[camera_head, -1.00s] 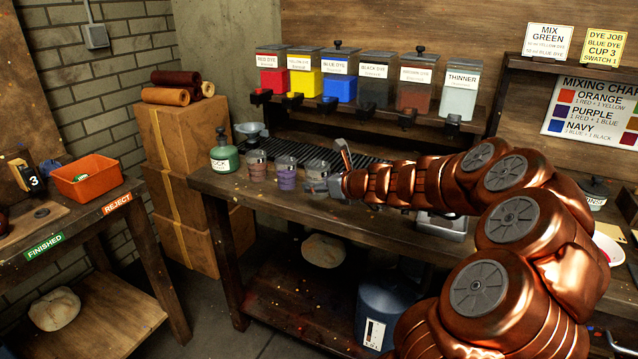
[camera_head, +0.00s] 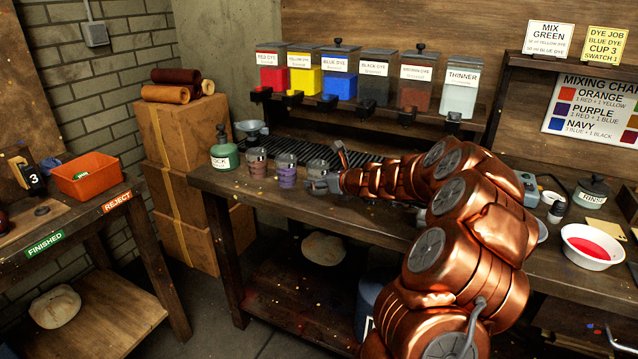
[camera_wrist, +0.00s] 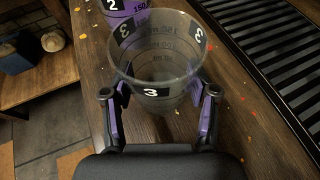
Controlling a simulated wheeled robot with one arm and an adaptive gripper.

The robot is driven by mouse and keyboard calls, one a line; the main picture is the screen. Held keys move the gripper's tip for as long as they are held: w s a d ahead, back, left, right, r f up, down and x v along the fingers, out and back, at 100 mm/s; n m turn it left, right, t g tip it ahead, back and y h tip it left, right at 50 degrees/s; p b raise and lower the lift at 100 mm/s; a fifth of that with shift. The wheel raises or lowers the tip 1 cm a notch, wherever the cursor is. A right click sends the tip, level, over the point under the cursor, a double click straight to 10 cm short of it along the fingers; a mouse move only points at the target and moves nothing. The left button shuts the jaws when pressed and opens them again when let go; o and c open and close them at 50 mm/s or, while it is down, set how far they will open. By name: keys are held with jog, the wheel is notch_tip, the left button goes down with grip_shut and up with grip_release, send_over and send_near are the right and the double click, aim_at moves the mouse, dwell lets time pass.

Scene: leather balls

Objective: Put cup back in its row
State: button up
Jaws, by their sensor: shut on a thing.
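A clear cup marked 3 (camera_wrist: 156,62) is between the fingers of my gripper (camera_wrist: 155,105) in the wrist view, and the fingers are shut on it. It looks empty, with measuring marks on its wall. In the head view the cup (camera_head: 316,170) stands at the right end of a row of cups on the bench, and my gripper (camera_head: 328,183) reaches it from the right. A purple cup marked 2 (camera_head: 287,170) is just to its left; it also shows in the wrist view (camera_wrist: 118,12). Another cup (camera_head: 257,163) stands further left. I cannot tell whether cup 3 touches the bench.
A green bottle (camera_head: 221,152) stands left of the cups. A dark slatted rack (camera_wrist: 275,50) lies behind them, below several dye dispensers (camera_head: 338,80). A white bowl of red liquid (camera_head: 592,246) is at the right. The bench (camera_head: 250,190) is clear in front of the cups.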

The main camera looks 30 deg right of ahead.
jog(key=shift+f, duration=0.1)
jog(key=o, duration=1.3)
jog(key=shift+s, duration=0.15)
jog(key=v, duration=1.2)
jog(key=shift+p, duration=0.3)
